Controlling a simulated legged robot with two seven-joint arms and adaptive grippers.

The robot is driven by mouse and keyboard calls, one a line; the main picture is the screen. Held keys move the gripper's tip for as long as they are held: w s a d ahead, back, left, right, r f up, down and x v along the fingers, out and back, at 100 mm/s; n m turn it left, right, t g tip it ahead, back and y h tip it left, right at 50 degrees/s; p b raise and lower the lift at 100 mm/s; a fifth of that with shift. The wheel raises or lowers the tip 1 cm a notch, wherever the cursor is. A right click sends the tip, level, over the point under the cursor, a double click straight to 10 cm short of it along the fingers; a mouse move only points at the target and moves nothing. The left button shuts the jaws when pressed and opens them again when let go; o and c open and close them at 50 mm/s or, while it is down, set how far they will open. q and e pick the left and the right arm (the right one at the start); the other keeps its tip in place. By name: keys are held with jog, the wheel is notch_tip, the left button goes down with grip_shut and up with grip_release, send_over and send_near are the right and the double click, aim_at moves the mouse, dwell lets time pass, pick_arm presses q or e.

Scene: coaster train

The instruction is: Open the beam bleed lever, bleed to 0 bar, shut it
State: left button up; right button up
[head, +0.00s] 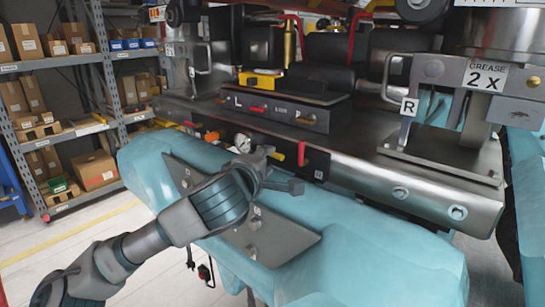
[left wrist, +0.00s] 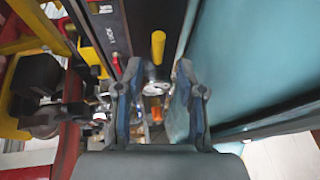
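A yellow-handled lever (head: 276,156) sits on the front of the steel beam, beside a round white-faced gauge (head: 242,143). In the left wrist view the yellow lever (left wrist: 158,47) and the gauge (left wrist: 154,88) lie between my fingers as seen. The gauge's reading is too small to tell. A red lever (head: 302,153) stands on a black plate just right of the yellow one. No label shows which is the bleed lever. My left gripper (head: 280,172) is open and empty in front of the gauge; it also shows in the left wrist view (left wrist: 160,68). My right gripper is out of view.
Pale blue padded bodies (head: 370,240) run below the beam (head: 350,175). A post marked R (head: 409,106) stands right.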

aim_at(277, 157)
pick_arm(q)
jog(key=shift+a+x, duration=0.25)
jog(key=shift+x, duration=0.8)
jog(key=d, duration=0.1)
jog(key=w+d, duration=0.1)
jog(key=d, duration=0.1)
jog(key=shift+f, duration=0.15)
jog(key=shift+s+d, duration=0.15)
jog(key=shift+s, duration=0.05)
jog(key=shift+c, duration=0.9)
jog(key=c, duration=0.4)
jog(key=shift+w+a, duration=0.15)
jog(key=shift+a, duration=0.45)
grip_shut()
